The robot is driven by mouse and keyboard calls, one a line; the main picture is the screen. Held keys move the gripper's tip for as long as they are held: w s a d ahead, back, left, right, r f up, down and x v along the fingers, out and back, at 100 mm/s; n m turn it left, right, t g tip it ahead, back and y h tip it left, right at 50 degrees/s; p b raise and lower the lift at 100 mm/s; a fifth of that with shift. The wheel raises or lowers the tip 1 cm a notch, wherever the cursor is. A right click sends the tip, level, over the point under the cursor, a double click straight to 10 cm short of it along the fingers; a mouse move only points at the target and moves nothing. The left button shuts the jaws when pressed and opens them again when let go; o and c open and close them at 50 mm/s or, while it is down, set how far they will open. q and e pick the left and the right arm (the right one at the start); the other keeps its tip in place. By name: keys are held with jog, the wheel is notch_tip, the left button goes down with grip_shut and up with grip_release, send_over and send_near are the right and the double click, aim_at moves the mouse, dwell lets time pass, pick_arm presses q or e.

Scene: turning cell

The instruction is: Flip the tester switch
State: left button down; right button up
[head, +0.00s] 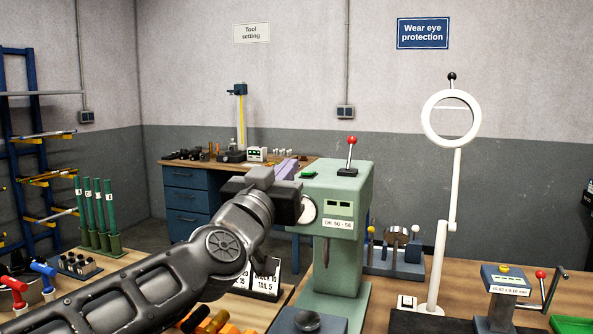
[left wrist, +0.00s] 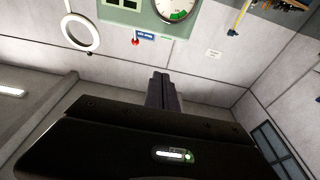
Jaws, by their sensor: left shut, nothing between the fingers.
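The tester is a green machine (head: 343,192) with a label "OK 50 - 56" on its front. A lever with a red ball (head: 351,141) stands nearly upright on its top; I take this as the switch. The red ball also shows in the left wrist view (left wrist: 136,42), below the tester body (left wrist: 112,14) and its dial (left wrist: 176,10). My left gripper (head: 292,165) is shut and empty, at the tester's left side near its top, apart from the lever. Its closed fingers show in the left wrist view (left wrist: 162,80). My left arm partly hides the tester's left side. My right gripper is not in view.
A white ring lamp (head: 456,195) stands right of the tester. A crank device (head: 507,290) is at the right front. A card stand (head: 265,278) is left of the tester's base. Green rods (head: 98,210) stand at the left. The space above the tester is clear.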

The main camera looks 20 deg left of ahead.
pick_arm(q)
notch_tip(320, 180, up, 2)
jog(key=p, duration=0.2)
send_over(303, 174)
jog(key=v, duration=0.2)
jog(key=shift+w+d+r, duration=0.15)
jog(key=shift+d+r, duration=0.15)
notch_tip(303, 174, down, 3)
jog(key=shift+b, duration=0.95)
jog(key=shift+f, duration=0.55)
jog(key=shift+f+b, duration=0.5)
jog(key=shift+r, duration=0.1)
